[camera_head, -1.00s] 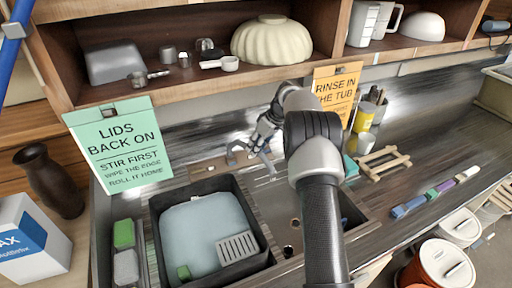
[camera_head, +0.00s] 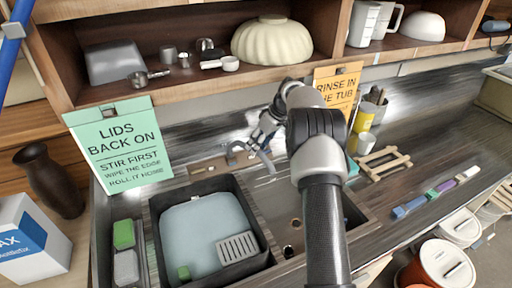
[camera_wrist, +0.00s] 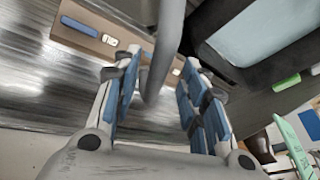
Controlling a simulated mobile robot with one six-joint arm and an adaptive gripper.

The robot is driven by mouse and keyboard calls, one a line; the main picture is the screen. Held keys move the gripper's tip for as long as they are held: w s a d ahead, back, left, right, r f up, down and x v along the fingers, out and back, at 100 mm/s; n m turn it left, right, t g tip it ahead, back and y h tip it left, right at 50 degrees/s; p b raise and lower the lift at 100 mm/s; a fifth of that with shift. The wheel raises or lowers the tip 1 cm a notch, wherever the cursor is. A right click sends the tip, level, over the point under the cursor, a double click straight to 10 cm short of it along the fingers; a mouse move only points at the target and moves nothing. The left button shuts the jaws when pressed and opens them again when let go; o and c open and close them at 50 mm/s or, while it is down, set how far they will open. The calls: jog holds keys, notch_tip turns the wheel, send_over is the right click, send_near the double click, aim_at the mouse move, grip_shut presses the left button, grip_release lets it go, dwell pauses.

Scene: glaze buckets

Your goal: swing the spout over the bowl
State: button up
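The grey tap spout (camera_head: 265,160) rises from the ledge at the back of the sink and curves forward. In the wrist view the spout (camera_wrist: 162,50) runs down from the top edge between my fingers. My gripper (camera_head: 266,128) is at the spout, partly hidden by my arm in the head view. In the wrist view my gripper (camera_wrist: 157,100) is open, its blue-padded fingers on both sides of the spout with gaps showing. The sink bowl (camera_head: 285,205) lies to the right of the black tub and is partly covered by my arm.
A black tub (camera_head: 254,259) of pale water stands left of the bowl, with a grey grate and green block in it. A green sign (camera_head: 121,145) and orange sign (camera_head: 338,92) hang from the shelf. A wooden rack (camera_head: 383,163) lies on the right counter.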

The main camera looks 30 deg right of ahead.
jog(key=v, duration=1)
jog(key=shift+r, duration=0.1)
jog(key=shift+c, duration=0.2)
